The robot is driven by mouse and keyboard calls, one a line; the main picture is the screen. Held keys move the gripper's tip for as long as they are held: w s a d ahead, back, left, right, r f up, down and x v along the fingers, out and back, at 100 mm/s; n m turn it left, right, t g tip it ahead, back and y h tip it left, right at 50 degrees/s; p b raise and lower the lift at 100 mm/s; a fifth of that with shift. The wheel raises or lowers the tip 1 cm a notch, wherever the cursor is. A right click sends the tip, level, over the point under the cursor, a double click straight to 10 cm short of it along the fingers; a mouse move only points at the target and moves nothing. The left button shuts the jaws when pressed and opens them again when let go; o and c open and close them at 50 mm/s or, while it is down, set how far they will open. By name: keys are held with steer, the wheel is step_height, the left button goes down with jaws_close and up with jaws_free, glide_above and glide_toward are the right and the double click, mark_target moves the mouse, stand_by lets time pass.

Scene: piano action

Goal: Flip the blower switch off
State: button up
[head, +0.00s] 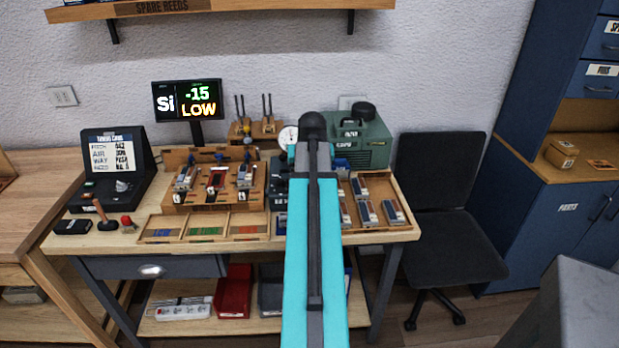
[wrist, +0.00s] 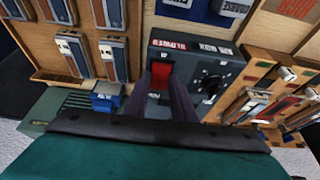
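The blower switch (wrist: 160,76) is a red rocker on a dark control box (wrist: 212,68), under a red label that reads upside down in the wrist view. My gripper (wrist: 162,88) has its two dark fingers apart, one on each side of the red rocker, with nothing seen held. I cannot tell whether the fingertips touch the switch or which way it is set. In the head view my arm hides the switch and my gripper; only the left part of the control box (head: 276,178) shows.
A wooden tray of reeds (head: 378,204) lies right of my arm, and a wooden jig (head: 213,185) stands left. A green blower machine (head: 368,144) is behind. A display (head: 187,100) reads Si, -15, LOW. A small blue block (wrist: 106,97) is near the gripper.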

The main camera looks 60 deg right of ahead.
steer(key=c, duration=0.3)
steer(key=shift+c, duration=0.2)
steer(key=shift+d+r+p, duration=0.1)
steer(key=shift+p, duration=0.2)
steer(key=shift+w+d+r+g+y+p, duration=0.2)
steer(key=shift+g+y+p, duration=0.25)
steer(key=shift+p, duration=0.45)
steer(key=shift+w+d+g+y+p, duration=0.1)
steer(key=shift+d+g+y+p, duration=0.15)
steer(key=shift+y+p, duration=0.55)
steer(key=shift+a+f+p, duration=0.1)
steer(key=shift+f+p, duration=0.05)
steer(key=shift+p, duration=0.2)
